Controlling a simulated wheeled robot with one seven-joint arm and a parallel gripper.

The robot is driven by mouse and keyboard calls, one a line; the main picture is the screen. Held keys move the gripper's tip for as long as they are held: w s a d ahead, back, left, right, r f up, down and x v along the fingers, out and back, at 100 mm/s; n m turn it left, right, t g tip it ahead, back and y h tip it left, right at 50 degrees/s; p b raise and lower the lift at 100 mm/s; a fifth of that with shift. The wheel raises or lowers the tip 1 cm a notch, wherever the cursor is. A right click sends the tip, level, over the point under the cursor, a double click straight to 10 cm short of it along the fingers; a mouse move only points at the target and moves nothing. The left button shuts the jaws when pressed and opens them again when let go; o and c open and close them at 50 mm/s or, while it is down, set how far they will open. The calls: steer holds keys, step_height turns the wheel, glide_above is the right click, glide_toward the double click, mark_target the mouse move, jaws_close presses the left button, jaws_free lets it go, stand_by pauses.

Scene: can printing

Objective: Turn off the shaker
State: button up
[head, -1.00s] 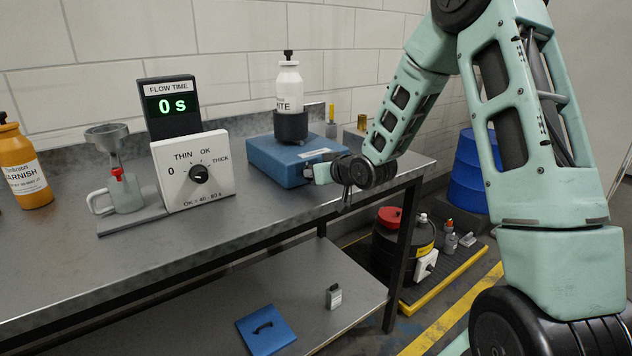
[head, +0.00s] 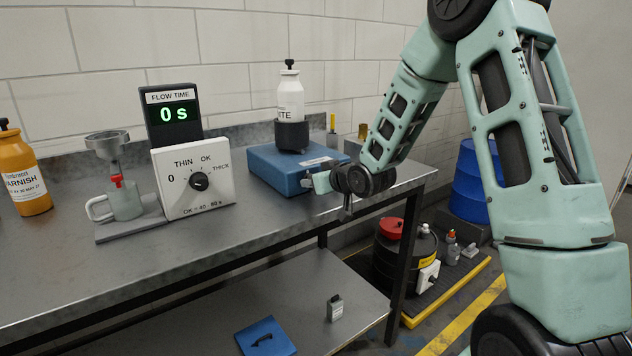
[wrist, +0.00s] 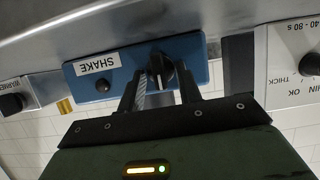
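The shaker is a blue box (head: 278,168) at the back right of the metal bench. A white bottle (head: 290,99) stands in its black holder (head: 292,135). In the wrist view, which is upside down, the shaker front (wrist: 203,72) has a SHAKE label (wrist: 95,65), a small black button (wrist: 103,86) and a black knob (wrist: 160,67). My gripper (wrist: 160,88) is at this front, its two dark fingers apart on either side of the knob, with small gaps seeming to show. In the head view my gripper (head: 318,182) is partly hidden by my wrist.
A white dial panel (head: 193,180) and a flow time display (head: 173,113) reading 0 s stand left of the shaker. A cup stand (head: 125,226) and an orange varnish bottle (head: 24,180) are farther left. The bench front (head: 230,240) is clear.

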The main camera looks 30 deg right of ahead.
steer(key=b+v, duration=0.6)
steer(key=v, duration=1.1)
steer(key=shift+s, duration=0.15)
steer(key=shift+r, duration=0.1)
